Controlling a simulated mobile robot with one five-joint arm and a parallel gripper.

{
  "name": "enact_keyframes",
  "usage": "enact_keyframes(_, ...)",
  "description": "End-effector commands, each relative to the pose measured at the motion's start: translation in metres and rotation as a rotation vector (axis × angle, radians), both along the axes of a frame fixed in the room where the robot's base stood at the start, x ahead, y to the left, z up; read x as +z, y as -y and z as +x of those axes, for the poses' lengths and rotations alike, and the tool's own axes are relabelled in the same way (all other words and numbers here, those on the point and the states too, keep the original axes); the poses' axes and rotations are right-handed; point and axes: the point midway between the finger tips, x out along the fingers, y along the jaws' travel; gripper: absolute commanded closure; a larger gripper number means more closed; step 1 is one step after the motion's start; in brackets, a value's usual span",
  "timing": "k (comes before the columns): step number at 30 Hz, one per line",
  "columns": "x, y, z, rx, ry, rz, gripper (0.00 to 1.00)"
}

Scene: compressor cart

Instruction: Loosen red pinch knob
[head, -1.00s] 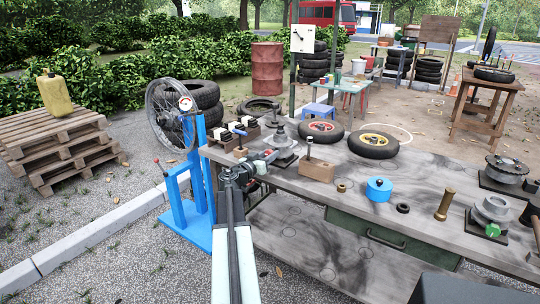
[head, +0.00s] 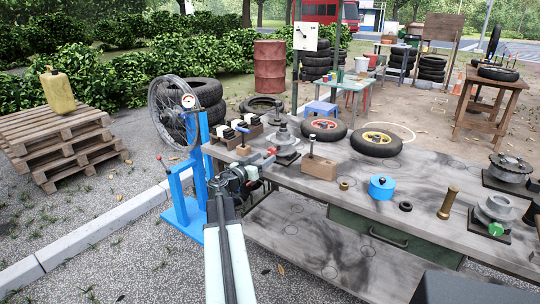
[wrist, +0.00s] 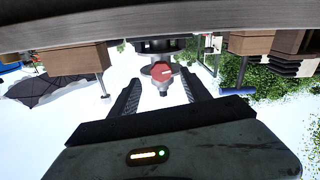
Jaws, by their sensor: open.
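The red pinch knob (wrist: 162,72) shows in the wrist view between the tips of my gripper (wrist: 161,88), with a pale mark on its face. Behind it is a dark round fixture (wrist: 158,48). In the head view the small red knob (head: 271,151) is on the side of a grey fixture (head: 284,139) on the bench. My gripper (head: 262,171) is just in front of it, at the bench's near edge. The jaws are open, one on each side of the knob in the wrist view. I cannot tell whether they touch it.
A blue stand (head: 197,190) with a spoked wheel is close on the left. The wrist picture looks upside down, with the bench edge on top.

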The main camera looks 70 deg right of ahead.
Motion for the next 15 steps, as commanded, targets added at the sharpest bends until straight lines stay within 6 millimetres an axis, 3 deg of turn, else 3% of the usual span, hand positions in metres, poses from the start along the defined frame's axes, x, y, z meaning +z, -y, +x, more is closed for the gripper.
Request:
enact_keyframes(3, 0.000, -0.014, 0.002, -0.001, 0.000, 0.000, 0.45)
enact_keyframes(10, 0.000, -0.014, 0.003, -0.001, 0.000, 0.000, 0.45)
enact_keyframes(13, -0.001, -0.031, 0.008, 0.003, -0.007, 0.001, 0.45)
enact_keyframes(15, -0.001, -0.031, 0.009, 0.000, -0.009, 0.002, 0.45)
